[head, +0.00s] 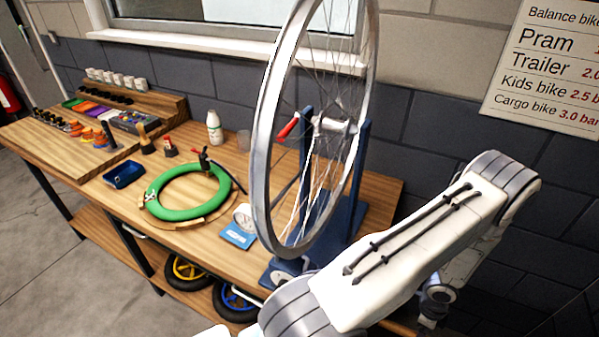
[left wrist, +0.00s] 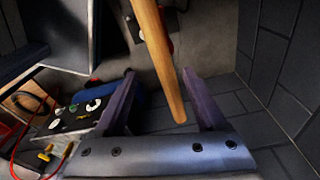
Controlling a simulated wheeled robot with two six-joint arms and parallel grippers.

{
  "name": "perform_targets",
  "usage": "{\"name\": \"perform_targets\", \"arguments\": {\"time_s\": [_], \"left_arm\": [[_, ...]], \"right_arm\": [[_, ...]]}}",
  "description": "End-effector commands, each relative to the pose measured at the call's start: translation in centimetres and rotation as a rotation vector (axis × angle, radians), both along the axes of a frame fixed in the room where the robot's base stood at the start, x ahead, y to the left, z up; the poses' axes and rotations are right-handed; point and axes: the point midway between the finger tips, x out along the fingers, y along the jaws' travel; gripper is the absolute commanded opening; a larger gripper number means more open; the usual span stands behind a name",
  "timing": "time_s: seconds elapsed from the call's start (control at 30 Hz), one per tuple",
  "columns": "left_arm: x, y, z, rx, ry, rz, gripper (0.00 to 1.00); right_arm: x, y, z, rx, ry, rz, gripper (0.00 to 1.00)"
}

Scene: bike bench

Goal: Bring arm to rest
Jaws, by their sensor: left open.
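My left gripper (left wrist: 160,75) is open in the left wrist view, its two dark fingers spread apart. A wooden handle (left wrist: 160,60) runs down between the fingers in that view; I cannot tell how far it is from them, and neither finger is closed on it. In the head view a white arm of mine (head: 410,250) reaches across the lower right, in front of the bench's right end. Its wrist bends down beyond the bench, and the fingers cannot be made out there. My right gripper is not seen.
A wheel (head: 267,130) stands upright in a blue truing stand (head: 362,150) close to the arm. A green tyre (head: 153,204), blue tray (head: 124,175) and white bottle (head: 214,128) are on the bench. The left wrist view shows a box with dials (left wrist: 75,115) and dark wall blocks (left wrist: 280,60).

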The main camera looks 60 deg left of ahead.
Motion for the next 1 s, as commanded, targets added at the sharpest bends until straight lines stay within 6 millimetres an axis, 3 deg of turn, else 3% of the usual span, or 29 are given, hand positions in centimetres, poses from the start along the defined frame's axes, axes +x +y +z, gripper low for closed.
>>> {"name": "perform_targets", "arguments": {"time_s": [0.03, 0.2, 0.57, 0.67, 0.77, 0.87, 1.0], "left_arm": [[0.0, 0.1, 1.3, 0.0, -0.002, -0.001, 0.73], [-0.3, 0.4, 3.3, 0.0, 0.0, -0.001, 0.73], [-0.3, 0.4, 3.9, 0.002, 0.0, 0.0, 0.73], [0.3, 0.2, 5.3, 0.025, -0.016, 0.013, 0.73], [1.4, -0.4, 8.7, 0.074, -0.048, 0.052, 0.73], [2.0, -1.7, 13.7, 0.129, -0.085, 0.119, 0.73], [0.7, -3.9, 21.0, 0.173, -0.117, 0.234, 0.73]], "right_arm": [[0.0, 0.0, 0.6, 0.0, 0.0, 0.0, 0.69], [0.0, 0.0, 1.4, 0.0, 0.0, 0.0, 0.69], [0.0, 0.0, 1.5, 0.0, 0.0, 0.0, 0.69], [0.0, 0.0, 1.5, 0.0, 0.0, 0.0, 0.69], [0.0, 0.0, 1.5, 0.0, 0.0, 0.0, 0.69], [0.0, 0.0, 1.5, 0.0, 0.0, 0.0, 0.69], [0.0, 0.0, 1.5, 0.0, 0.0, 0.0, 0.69]]}}
